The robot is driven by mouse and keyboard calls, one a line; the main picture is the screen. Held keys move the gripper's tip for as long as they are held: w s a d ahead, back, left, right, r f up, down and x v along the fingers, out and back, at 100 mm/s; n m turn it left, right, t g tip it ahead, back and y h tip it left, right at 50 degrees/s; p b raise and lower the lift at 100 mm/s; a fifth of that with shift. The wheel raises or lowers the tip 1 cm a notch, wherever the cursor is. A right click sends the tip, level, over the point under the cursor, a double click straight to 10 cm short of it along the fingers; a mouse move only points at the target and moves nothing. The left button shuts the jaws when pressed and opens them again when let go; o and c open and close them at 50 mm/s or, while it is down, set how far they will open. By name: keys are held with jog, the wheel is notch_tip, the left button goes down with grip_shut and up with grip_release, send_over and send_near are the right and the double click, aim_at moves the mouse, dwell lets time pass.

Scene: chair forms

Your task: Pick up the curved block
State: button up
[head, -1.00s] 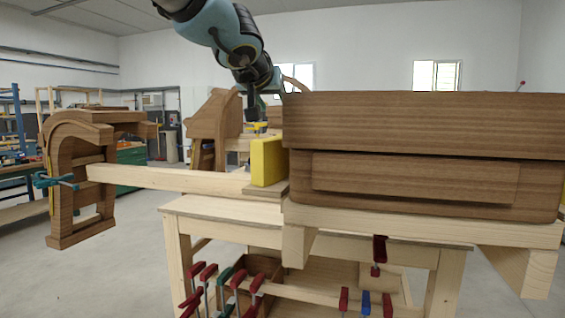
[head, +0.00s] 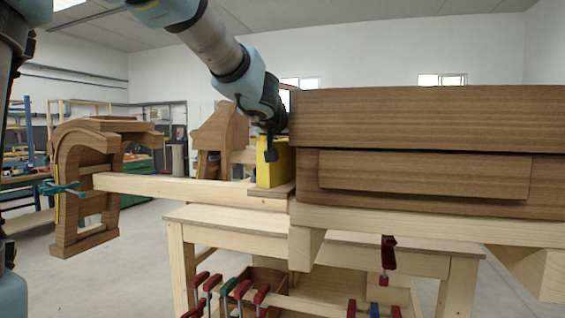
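Several wooden pieces here have curves, and I cannot tell for certain which one is the curved block. A brown curved form (head: 88,190) stands upright at the left, with a teal clamp on it. Another brown piece with a curved edge (head: 218,130) stands farther back in the middle. A yellow block (head: 273,175) stands on the bench beside the large brown wooden form (head: 425,120). My gripper (head: 271,154) is at the top of the yellow block in the picture. Only a small dark part of it shows, so its opening and any contact are unclear.
A long pale beam (head: 180,188) runs from the left form to the pale workbench (head: 230,228). Red, green and blue clamps (head: 240,290) stand at the bench's lower shelf. The large brown form hides what lies behind it. Open floor shows at the left.

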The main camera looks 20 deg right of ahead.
grip_shut()
dwell(0.5)
jog(key=shift+r, duration=0.1)
